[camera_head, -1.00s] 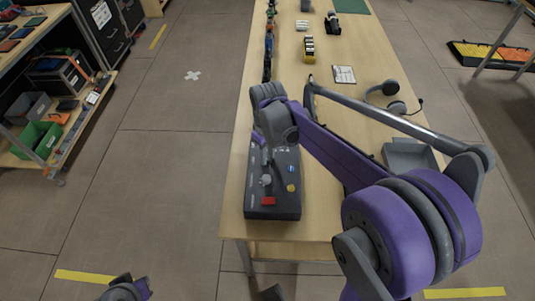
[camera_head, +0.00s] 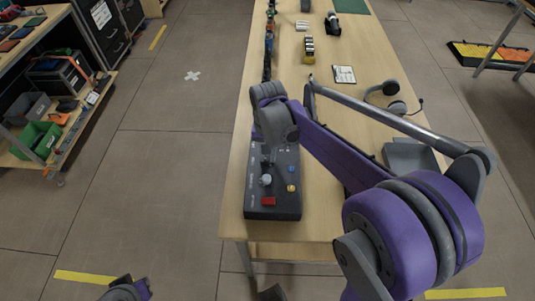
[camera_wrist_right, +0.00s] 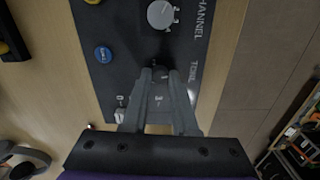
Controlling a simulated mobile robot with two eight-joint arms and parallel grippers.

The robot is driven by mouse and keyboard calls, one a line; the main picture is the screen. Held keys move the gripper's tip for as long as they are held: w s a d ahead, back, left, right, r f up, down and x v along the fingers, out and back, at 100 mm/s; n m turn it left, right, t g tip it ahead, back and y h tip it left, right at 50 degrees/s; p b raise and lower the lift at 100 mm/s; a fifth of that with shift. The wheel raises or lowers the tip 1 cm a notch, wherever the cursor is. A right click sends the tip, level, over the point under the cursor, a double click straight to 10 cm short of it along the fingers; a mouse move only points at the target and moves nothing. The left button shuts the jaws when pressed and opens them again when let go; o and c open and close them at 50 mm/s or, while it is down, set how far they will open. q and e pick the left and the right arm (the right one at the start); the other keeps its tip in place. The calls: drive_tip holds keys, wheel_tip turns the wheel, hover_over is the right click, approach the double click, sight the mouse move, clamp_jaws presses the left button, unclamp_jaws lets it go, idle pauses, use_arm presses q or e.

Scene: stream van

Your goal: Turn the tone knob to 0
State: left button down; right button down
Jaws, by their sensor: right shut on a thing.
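The dark control box (camera_head: 285,208) sits on the near left part of the table. In the right wrist view its panel (camera_wrist_right: 190,45) carries the lettering CHANNEL and TONE. The tone knob (camera_wrist_right: 160,73) is mostly hidden between the fingertips of my right gripper (camera_wrist_right: 160,80), which is shut on it. Its pointer cannot be read; scale marks, including a 0, show beside the fingers. In the head view my right wrist covers the knob. Only a piece of my left arm shows at the bottom left edge; its gripper cannot be made out.
The grey channel knob (camera_wrist_right: 162,14) and a blue button (camera_wrist_right: 103,54) are close to the tone knob. A red button (camera_head: 268,201) and yellow button (camera_head: 291,188) are on the box. A headset (camera_head: 395,105) and grey tray (camera_head: 410,155) lie to the right on the table (camera_head: 350,45).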

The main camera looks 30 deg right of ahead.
sight(268, 159)
drive_tip(key=shift+m, duration=1.1)
drive_tip(key=c, duration=0.7)
unclamp_jaws()
wheel_tip(268, 159, up, 11)
drive_tip(key=shift+f+p, duration=0.1)
drive_tip(key=shift+p, duration=0.35)
drive_tip(key=shift+s, duration=0.1)
